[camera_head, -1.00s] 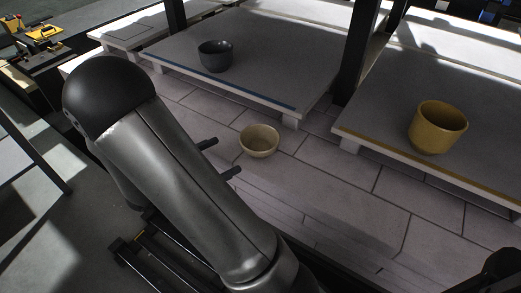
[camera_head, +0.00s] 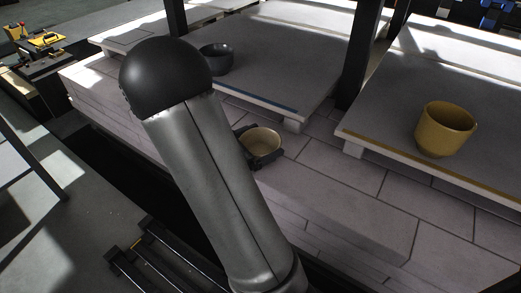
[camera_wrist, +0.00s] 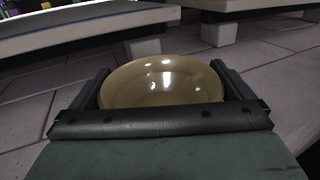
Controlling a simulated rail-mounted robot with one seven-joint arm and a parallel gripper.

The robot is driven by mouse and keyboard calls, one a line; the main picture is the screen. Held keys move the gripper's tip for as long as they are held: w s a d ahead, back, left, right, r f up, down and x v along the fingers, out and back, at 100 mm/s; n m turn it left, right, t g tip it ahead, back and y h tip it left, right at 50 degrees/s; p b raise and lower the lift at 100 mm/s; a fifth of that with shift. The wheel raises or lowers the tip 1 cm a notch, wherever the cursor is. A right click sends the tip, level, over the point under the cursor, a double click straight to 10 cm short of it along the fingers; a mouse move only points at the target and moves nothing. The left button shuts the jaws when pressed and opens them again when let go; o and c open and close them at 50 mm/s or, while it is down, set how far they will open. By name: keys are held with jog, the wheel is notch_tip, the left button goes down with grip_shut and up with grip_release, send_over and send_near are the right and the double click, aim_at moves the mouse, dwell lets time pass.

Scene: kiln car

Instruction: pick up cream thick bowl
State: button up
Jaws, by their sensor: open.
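The cream thick bowl (camera_head: 262,141) stands upright on the tiled deck in front of the raised slabs. In the wrist view the bowl (camera_wrist: 162,82) sits between the two fingers of my gripper (camera_wrist: 162,95), one finger at each side of its rim. My gripper (camera_head: 262,152) is open around the bowl. I cannot tell whether either finger touches it. The bowl looks empty. Its lower front is hidden by the gripper body in the wrist view, and my arm covers part of the gripper in the head view.
A dark grey bowl (camera_head: 216,60) stands on the blue-edged slab (camera_head: 290,75) behind. A mustard cup (camera_head: 444,130) stands on the yellow-edged slab (camera_head: 385,120) at right. A dark post (camera_head: 358,55) rises between the slabs. Bare deck (camera_head: 335,180) lies right of the bowl.

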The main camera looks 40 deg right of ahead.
jog(key=c, duration=0.8)
jog(key=shift+r, duration=0.1)
